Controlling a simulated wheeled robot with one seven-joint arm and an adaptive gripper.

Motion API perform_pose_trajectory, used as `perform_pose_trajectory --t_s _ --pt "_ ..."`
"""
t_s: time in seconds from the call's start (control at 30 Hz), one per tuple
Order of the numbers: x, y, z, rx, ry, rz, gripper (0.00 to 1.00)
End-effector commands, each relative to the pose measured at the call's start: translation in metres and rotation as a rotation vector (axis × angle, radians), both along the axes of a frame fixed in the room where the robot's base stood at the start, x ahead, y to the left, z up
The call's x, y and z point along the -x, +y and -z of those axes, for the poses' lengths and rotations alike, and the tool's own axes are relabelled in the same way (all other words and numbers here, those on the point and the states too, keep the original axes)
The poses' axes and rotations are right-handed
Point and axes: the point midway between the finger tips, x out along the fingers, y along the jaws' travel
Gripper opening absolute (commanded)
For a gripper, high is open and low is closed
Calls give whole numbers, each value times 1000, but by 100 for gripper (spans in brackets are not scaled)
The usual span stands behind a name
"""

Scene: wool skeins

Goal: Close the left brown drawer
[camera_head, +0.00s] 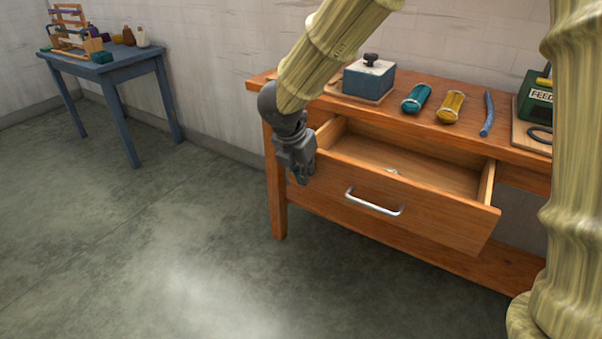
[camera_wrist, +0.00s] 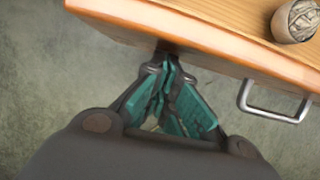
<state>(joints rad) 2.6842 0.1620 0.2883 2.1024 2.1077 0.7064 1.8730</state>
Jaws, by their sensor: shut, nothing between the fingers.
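The brown drawer (camera_head: 420,206) is pulled well out of the wooden table, with a silver bar handle (camera_head: 373,202) on its front. My gripper (camera_head: 300,178) is shut and empty at the left end of the drawer front. In the wrist view, my gripper's fingertips (camera_wrist: 166,60) are together close to the drawer front's edge (camera_wrist: 130,17); I cannot tell whether they touch it. The handle (camera_wrist: 272,106) shows to the right of the fingers there. Part of the drawer's left side is hidden behind my gripper and arm in the head view.
On the brown table (camera_head: 395,112) stand a blue-grey box (camera_head: 369,80), a teal skein (camera_head: 416,98), a yellow skein (camera_head: 451,106), a blue rod (camera_head: 488,114) and a green box (camera_head: 537,105). A blue table (camera_head: 112,66) stands at the far left. The floor before the drawer is clear.

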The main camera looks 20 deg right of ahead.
Motion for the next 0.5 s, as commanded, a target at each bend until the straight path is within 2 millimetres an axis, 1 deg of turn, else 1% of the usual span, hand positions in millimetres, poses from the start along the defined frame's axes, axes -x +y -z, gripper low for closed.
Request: perform_pose_trajectory --t_s 0.03,0.17,0.5 --pt "-6 -7 -3 -1 1 2 0" --pt "-24 -29 -5 -2 1 4 0" --pt "-82 -96 -5 -2 0 3 0"
